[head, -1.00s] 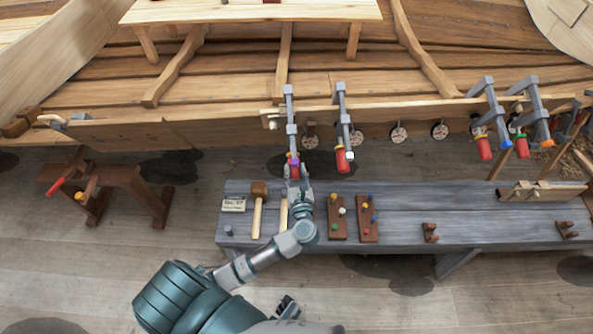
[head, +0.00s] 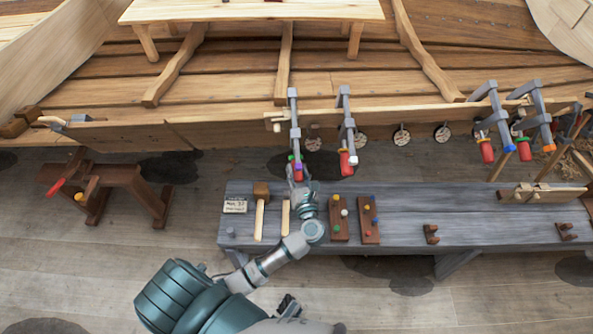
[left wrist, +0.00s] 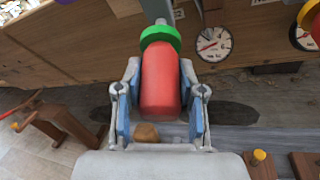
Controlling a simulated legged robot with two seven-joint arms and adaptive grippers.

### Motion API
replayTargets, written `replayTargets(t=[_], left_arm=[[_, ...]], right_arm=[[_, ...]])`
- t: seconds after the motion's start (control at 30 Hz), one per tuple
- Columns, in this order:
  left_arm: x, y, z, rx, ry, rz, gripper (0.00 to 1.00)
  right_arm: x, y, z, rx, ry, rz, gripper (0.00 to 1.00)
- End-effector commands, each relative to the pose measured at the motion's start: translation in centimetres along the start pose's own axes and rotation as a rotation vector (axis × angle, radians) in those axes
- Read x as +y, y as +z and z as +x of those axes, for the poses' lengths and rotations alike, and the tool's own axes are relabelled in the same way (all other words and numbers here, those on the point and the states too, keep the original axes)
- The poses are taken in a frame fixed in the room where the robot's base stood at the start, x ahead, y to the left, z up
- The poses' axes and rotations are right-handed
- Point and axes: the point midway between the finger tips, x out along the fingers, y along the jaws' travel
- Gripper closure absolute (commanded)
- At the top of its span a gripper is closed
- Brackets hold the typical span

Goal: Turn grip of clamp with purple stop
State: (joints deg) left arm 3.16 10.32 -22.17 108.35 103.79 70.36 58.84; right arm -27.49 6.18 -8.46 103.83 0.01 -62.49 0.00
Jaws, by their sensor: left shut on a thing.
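The clamp with the purple stop (head: 298,167) is the leftmost grey clamp (head: 294,120) on the hull's plank edge. Its red grip (left wrist: 160,82) with a green collar (left wrist: 160,37) fills the middle of the left wrist view. My left gripper (left wrist: 160,108) is shut on this red grip, one blue-padded finger on each side. In the head view my left gripper (head: 299,178) hides much of the grip. The purple stop cannot be made out in the left wrist view. My right gripper is not recognisable in either view.
A clamp with a white stop (head: 352,160) hangs close on the right. Clamps with blue (head: 508,147) and orange (head: 549,147) stops hang farther right. Below is a grey bench (head: 400,210) with a mallet (head: 260,210) and peg boards (head: 369,220). A wooden trestle (head: 110,185) stands left.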

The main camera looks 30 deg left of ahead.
Motion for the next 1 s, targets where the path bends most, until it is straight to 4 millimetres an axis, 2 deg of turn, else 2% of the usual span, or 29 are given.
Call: replayTargets(t=[0.37,0.7,1.0], left_arm=[[-0.4,-0.5,-0.3,0.012,0.122,0.292,0.96],[-0.5,-0.7,-0.3,0.011,0.203,0.478,0.96],[-0.5,-0.8,-0.3,0.012,0.229,0.542,0.96]], right_arm=[[-0.2,1.1,1.9,-0.008,-0.002,-0.002,0.67],[-0.2,1.0,1.9,-0.008,-0.003,-0.002,0.67],[-0.2,0.7,1.6,-0.001,-0.003,-0.002,0.67]])
